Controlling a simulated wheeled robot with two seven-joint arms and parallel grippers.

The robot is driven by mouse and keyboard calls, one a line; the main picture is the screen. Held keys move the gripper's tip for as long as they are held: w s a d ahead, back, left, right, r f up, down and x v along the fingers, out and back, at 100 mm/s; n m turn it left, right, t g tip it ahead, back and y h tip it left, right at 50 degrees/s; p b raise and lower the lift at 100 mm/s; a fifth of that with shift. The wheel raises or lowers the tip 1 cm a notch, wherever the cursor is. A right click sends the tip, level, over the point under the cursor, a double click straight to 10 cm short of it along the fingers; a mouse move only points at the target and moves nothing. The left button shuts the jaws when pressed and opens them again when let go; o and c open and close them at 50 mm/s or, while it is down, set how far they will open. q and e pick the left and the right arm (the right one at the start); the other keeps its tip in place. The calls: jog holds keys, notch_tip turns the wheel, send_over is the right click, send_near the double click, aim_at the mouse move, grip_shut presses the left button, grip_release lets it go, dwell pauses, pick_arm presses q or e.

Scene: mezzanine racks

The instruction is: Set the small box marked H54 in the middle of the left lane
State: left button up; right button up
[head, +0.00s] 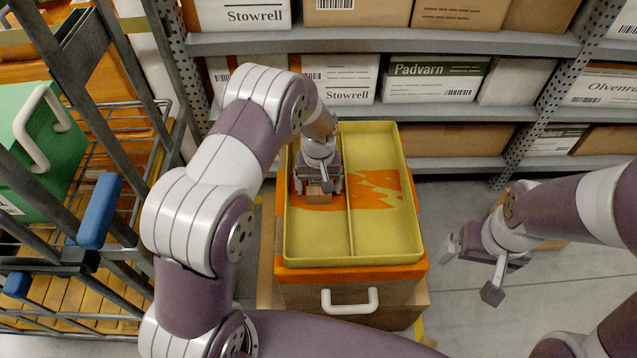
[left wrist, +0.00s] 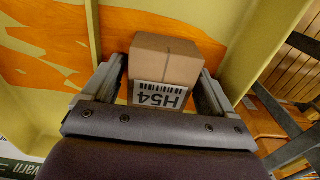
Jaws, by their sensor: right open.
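The small brown box (left wrist: 165,62) shows its white H54 label upside down in the left wrist view. In the head view the box (head: 319,193) is in the left lane, near its middle. My left gripper (head: 318,186) reaches down into that lane with a finger on each side of the box, shut on it. I cannot tell whether the box touches the floor. The yellow tray (head: 385,242) has a divider (head: 349,215) between two lanes; the right lane is empty. My right gripper (head: 474,270) is open and empty, right of the tray.
The tray stands on an orange-topped case with a white handle (head: 350,301). Grey racks (head: 400,41) with cartons stand behind. A wire cart (head: 90,130) with a green case (head: 45,150) is close on the left.

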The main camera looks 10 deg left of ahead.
aim_at(318, 183)
pick_arm(q)
notch_tip(318, 183, up, 12)
jog(key=p, duration=0.1)
jog(key=s+a+r+m, duration=0.1)
jog(key=s+a+r, duration=0.1)
jog(key=s, duration=0.7)
jog(key=s+a+r+m+t, duration=0.1)
jog(key=s+a+r+m, duration=0.1)
jog(key=s, duration=0.8)
jog(key=shift+a+r, duration=0.15)
jog(key=shift+r, duration=0.4)
jog(key=shift+s, duration=0.1)
